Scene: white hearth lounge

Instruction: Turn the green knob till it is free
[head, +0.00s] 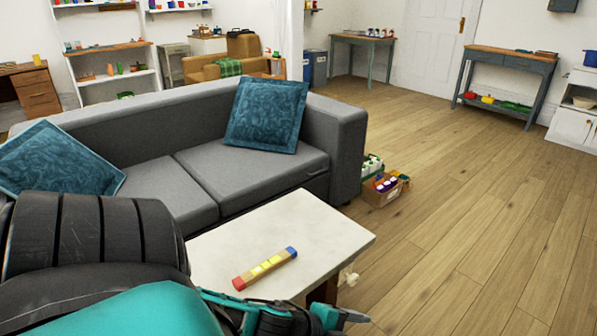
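I cannot make out a green knob in the head view. A white-topped table (325,229) stands in front of the sofa. On it lies a wooden bar with a red end, yellow middle pieces and a blue end (264,268). My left arm, black and teal, fills the lower left. What looks like my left gripper (345,316) is at the bottom edge, just past the table's near side; it is partly cut off, and its opening cannot be made out. My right gripper is not in view. The arm hides the table's near left part.
A grey sofa (170,186) with two blue cushions (266,114) stands behind the table. Boxes of small coloured items (384,190) sit on the floor by its right end. A blue-grey console table (508,74) stands far right. The wooden floor (470,210) between is clear.

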